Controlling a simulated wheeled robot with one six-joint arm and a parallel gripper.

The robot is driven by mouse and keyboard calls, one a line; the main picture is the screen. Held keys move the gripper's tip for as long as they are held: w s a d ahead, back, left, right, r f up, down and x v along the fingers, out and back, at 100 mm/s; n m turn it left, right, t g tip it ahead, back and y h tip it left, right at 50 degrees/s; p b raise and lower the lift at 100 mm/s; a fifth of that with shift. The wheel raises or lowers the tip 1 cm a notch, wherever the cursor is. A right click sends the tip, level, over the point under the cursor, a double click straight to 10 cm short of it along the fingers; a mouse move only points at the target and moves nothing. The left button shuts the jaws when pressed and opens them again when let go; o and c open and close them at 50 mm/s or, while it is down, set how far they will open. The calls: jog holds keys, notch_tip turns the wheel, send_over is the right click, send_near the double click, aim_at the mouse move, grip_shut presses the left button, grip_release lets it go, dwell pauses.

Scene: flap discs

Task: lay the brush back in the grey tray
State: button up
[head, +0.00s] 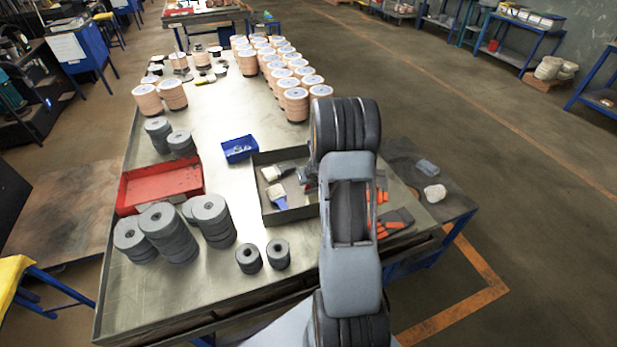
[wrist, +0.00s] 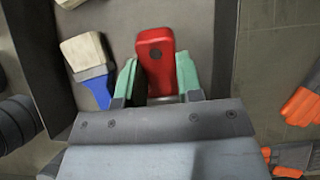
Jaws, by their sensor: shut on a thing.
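My gripper (wrist: 160,85), with green fingertips, is shut on the red handle of a brush (wrist: 158,60). The handle has a dark hole near its end; a bit of pale metal shows between the fingers, and the bristles are hidden. The grey tray (head: 268,219) is on the metal table, right of the middle. My gripper and the held brush are over the tray's right part, mostly hidden by my arm in the head view. I cannot tell whether the brush touches the tray floor (wrist: 198,25).
Another brush with a blue handle (wrist: 98,88) lies in the tray, left of my gripper. A pale-bristled brush (head: 271,173) lies farther back in it. Orange and grey gloves (head: 392,222) lie right of the tray. A blue bin (head: 239,149), red tray (head: 160,186) and grey disc stacks (head: 165,235) stand left.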

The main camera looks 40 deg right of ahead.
jog(key=shift+f, duration=0.2)
jog(key=o, duration=1)
jog(key=p+v, duration=0.3)
jog(key=v, duration=1)
jog(key=shift+r, duration=0.35)
jog(key=shift+s, duration=0.15)
